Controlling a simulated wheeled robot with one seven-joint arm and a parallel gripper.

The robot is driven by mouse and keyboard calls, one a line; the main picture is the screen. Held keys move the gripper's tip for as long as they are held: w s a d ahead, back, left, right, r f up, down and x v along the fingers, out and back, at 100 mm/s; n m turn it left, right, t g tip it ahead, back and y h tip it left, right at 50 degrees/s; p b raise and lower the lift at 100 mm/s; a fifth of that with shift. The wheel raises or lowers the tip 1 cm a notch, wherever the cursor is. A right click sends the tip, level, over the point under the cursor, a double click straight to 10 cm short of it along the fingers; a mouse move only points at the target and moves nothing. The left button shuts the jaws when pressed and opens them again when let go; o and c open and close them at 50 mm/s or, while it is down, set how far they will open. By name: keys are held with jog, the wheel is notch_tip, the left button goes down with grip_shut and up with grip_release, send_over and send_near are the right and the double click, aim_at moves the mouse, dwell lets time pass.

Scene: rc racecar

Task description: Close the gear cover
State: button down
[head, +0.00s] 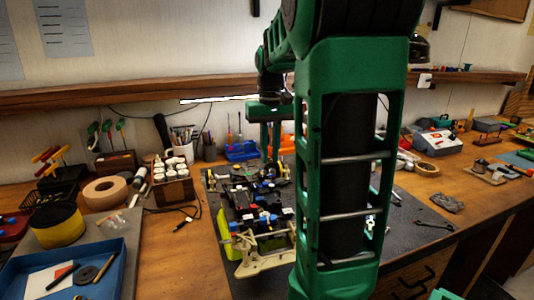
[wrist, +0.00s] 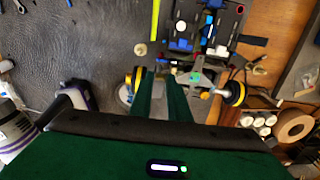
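The RC car chassis (head: 262,222) sits on a dark mat at mid-bench in the head view, a mix of black, blue, red and cream parts. In the wrist view the chassis (wrist: 206,28) shows at the top, with yellow-rimmed wheels (wrist: 233,93) at its near end. I cannot tell which part is the gear cover. My gripper (wrist: 160,76) has two green fingers with a gap between them, beside this near end and partly overlapping it in view. I see nothing clearly held and cannot tell whether it touches the car. In the head view my arm hides part of the mat.
The dark mat (wrist: 75,45) is mostly bare left of the car in the wrist view. A blue tray (head: 115,262), tape roll (head: 105,192) and wooden bottle rack (head: 174,188) stand left in the head view. A shelf edge (head: 120,97) runs behind.

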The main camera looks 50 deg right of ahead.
aim_at(272, 178)
jog(key=shift+s+a+f+t+h, duration=0.25)
jog(key=shift+s+f+t+h, duration=0.2)
jog(key=shift+t, duration=0.2)
jog(key=shift+s+a+f+t+h, duration=0.25)
jog(key=shift+s+f+t, duration=0.1)
jog(key=shift+f+t, duration=0.25)
jog(key=shift+s+a+f, duration=0.1)
jog(key=shift+s+f, duration=0.1)
jog(key=shift+f, duration=0.15)
jog(key=c, duration=1.8)
grip_release()
jog(key=shift+o, duration=0.2)
jog(key=shift+r, duration=0.1)
